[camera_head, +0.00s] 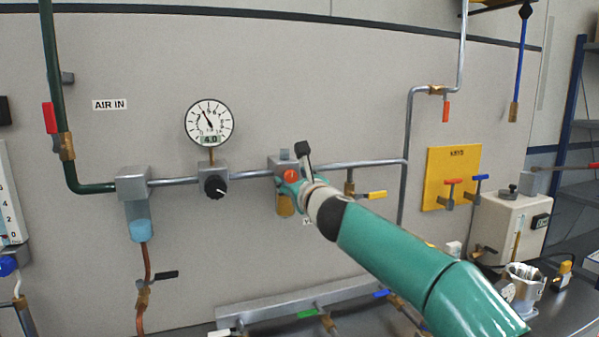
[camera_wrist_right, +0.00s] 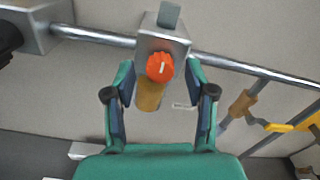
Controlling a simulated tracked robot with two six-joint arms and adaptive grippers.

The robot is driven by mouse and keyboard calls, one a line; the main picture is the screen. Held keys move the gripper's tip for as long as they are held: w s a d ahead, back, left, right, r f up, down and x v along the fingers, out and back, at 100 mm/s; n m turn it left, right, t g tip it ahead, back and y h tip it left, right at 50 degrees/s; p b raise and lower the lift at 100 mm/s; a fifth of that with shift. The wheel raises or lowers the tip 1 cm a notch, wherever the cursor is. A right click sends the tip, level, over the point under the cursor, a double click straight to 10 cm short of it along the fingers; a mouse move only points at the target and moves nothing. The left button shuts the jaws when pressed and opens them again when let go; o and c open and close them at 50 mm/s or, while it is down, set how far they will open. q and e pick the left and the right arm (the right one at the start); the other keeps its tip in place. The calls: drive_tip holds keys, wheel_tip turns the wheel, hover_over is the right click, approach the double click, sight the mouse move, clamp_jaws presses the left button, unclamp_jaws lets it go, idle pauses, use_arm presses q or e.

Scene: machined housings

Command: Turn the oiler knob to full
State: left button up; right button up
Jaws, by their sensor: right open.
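The oiler (camera_wrist_right: 165,42) is a grey metal block on the air pipe, with an amber bowl (camera_wrist_right: 149,94) below it. Its orange-red knob (camera_wrist_right: 160,67) carries a white pointer line that stands close to vertical in the right wrist view. My right gripper (camera_wrist_right: 160,72) is open, with one finger on each side of the oiler and a gap to the knob on both sides. In the head view the knob (camera_head: 291,175) shows just past my right gripper (camera_head: 290,188), which partly hides the oiler and its bowl. My left gripper is not in view.
Left of the oiler are the black regulator knob (camera_head: 216,187), the gauge (camera_head: 209,122) and the filter bowl (camera_head: 138,222). Right of it hangs a yellow-handled valve (camera_head: 374,195). A yellow key board (camera_head: 451,178) is further right. A grey manifold (camera_head: 290,301) lies below.

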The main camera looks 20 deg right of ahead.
drive_tip(key=shift+w, duration=0.2)
clamp_jaws()
drive_tip(key=shift+d, duration=0.4)
drive_tip(key=shift+a, duration=0.3)
